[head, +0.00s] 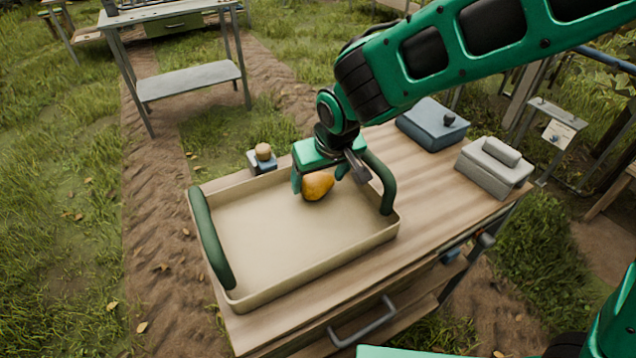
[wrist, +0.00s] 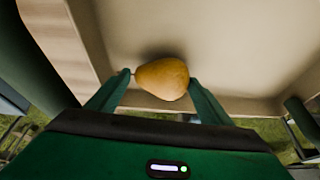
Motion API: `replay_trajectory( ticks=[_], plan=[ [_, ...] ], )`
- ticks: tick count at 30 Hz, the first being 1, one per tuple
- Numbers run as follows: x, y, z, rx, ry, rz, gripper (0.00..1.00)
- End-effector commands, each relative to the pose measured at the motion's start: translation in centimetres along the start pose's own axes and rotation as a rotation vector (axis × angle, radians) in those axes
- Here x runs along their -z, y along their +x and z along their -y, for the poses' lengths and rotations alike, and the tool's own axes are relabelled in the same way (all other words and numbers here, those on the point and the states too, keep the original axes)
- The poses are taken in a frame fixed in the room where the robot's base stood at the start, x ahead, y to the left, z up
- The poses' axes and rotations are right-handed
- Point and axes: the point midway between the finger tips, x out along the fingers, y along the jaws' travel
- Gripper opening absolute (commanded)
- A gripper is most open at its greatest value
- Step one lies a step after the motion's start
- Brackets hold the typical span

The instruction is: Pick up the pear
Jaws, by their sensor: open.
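A yellow-orange pear (head: 317,186) lies in the beige tray (head: 262,290), near the tray's back wall. In the wrist view the pear (wrist: 163,79) lies on its side, its stem pointing left. My green gripper (head: 322,178) is at the pear from above and behind. In the wrist view the gripper's two fingers (wrist: 157,92) are open, with the left fingertip by the stem end and the right fingertip by the round end. I cannot tell whether either finger touches the pear.
The tray has dark green handles at its left (head: 211,240) and right (head: 380,182) sides and stands on a wooden table (head: 437,215). A small blue-grey block with a round tan top (head: 263,158) stands behind it. A blue box (head: 432,124) and a grey box (head: 494,167) stand at the right.

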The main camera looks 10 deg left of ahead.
Motion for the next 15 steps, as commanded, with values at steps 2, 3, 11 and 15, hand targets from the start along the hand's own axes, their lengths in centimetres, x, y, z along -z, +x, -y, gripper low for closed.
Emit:
replay_trajectory(
  ticks=[2, 3, 11, 15],
  plan=[
    [0.0, -0.02, 0.0, 0.0, 0.0, 0.0, 0.74],
    [0.0, -0.02, -0.01, 0.0, 0.0, 0.0, 0.74],
    [0.02, -0.05, -0.03, 0.0, 0.001, 0.0, 0.37],
    [0.03, -0.07, -0.04, 0.0, 0.001, 0.0, 0.37]
  ],
)
